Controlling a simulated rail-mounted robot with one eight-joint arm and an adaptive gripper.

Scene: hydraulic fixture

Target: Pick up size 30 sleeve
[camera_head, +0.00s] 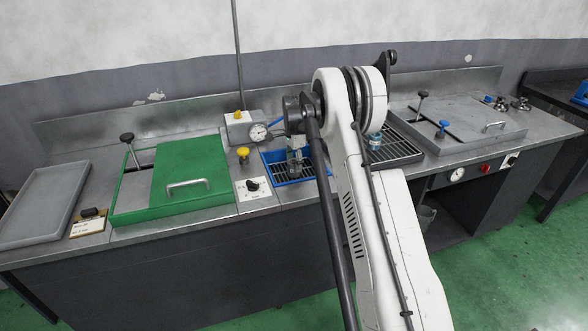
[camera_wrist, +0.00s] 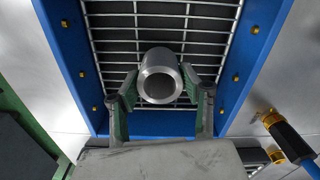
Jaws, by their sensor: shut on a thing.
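A grey metal sleeve (camera_wrist: 160,78), a hollow cylinder with its open end towards the camera, sits between the two fingers of my gripper (camera_wrist: 160,92) in the wrist view. The fingers have green pads and are shut on the sleeve from both sides. The sleeve is over the wire rack of a blue-framed tray (camera_wrist: 64,60). I cannot tell whether it touches the rack. In the head view my gripper (camera_head: 296,165) is small and partly hidden by my arm, above the blue tray (camera_head: 268,168). No size marking is readable on the sleeve.
A green-lidded station (camera_head: 190,165) stands left of the blue tray. A control box with a dial (camera_head: 253,187) and a pressure gauge (camera_head: 258,132) are close by. A dark rack (camera_head: 400,152) lies to the right.

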